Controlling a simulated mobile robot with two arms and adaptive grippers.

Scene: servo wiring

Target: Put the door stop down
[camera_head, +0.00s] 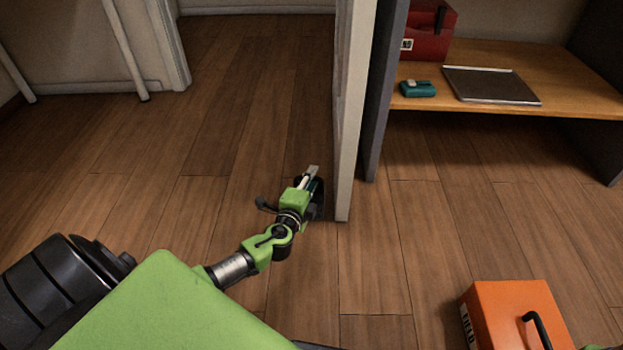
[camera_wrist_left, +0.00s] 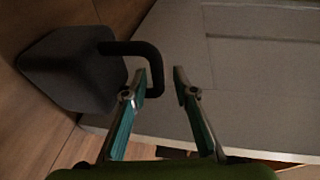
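The door stop (camera_wrist_left: 75,72) shows in the left wrist view as a dark grey block with a bent black handle (camera_wrist_left: 135,48). It appears to rest on the wooden floor beside the grey door panel. My left gripper (camera_wrist_left: 160,76) has its two teal fingers apart. The handle's end lies between the fingertips, close to the left-hand finger, with a gap to the other. In the head view my left gripper (camera_head: 312,172) is low beside the edge of the door (camera_head: 352,110); the door stop cannot be made out clearly there.
A wooden shelf (camera_head: 560,75) at the right holds a red box (camera_head: 428,35), a teal device (camera_head: 417,89) and a flat dark panel (camera_head: 490,85). An orange box (camera_head: 510,310) stands on the floor at the lower right.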

